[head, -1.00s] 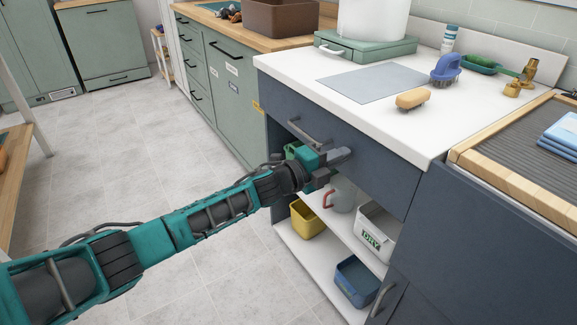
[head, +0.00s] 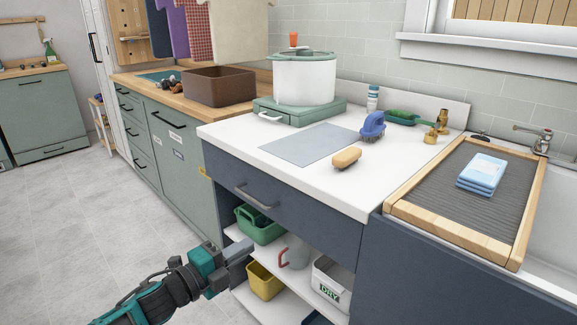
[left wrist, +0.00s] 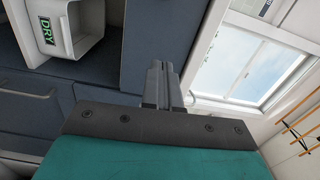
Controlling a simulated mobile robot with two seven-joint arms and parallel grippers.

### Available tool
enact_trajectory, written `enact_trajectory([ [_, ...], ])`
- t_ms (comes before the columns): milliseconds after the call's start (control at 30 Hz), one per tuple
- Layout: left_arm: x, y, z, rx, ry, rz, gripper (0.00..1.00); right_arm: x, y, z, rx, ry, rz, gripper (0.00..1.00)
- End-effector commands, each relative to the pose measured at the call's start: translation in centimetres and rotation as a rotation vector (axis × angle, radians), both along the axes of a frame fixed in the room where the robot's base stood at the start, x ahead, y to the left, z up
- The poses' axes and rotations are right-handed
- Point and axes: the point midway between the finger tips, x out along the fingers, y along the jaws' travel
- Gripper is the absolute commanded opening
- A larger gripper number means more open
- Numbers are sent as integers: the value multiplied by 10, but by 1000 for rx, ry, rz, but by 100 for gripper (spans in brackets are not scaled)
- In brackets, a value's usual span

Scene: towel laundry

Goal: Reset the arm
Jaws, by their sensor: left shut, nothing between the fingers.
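My left gripper (head: 240,248) is in the lower middle of the head view, in front of the open shelves under the white counter. It is shut and empty; its closed fingers also show in the left wrist view (left wrist: 160,82). Its tips are left of and below the dark blue drawer (head: 275,208), which is closed and has a grey bar handle (head: 255,197). I cannot tell from the view whether the fingers touch the shelf edge. My right gripper is not in view.
The shelves hold a green caddy (head: 262,232), a yellow bin (head: 265,283), a grey jug (head: 295,252) and a white DRY bin (head: 328,283), also in the left wrist view (left wrist: 68,28). On the counter (head: 335,190) are a sponge (head: 346,158) and a blue brush (head: 373,126). Floor is clear at left.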

Motion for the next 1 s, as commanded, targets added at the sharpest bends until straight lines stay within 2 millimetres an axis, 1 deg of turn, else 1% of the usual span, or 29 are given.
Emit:
enact_trajectory([
  [33, -9, -6, -1, -43, 42, 12, 0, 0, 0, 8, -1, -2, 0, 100],
  [133, -29, -14, -7, -177, 167, 68, 0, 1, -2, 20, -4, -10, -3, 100],
  [233, -55, -18, -16, -338, 324, 151, 0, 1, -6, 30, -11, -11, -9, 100],
  [333, -81, -17, -25, -489, 473, 243, 0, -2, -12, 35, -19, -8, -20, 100],
  [467, -117, -9, -37, -671, 657, 377, 0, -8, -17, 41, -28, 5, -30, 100],
  [600, -161, 5, -49, -852, 837, 537, 0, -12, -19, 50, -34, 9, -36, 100],
  [700, -192, 16, -56, -959, 943, 648, 0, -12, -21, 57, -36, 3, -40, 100],
  [800, -218, 26, -62, -1043, 1020, 743, 0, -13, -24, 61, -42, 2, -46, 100],
  [900, -236, 32, -65, -1095, 1068, 808, 0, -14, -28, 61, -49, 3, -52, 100],
  [1000, -245, 36, -67, -1122, 1090, 839, 0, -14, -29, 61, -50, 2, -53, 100],
])
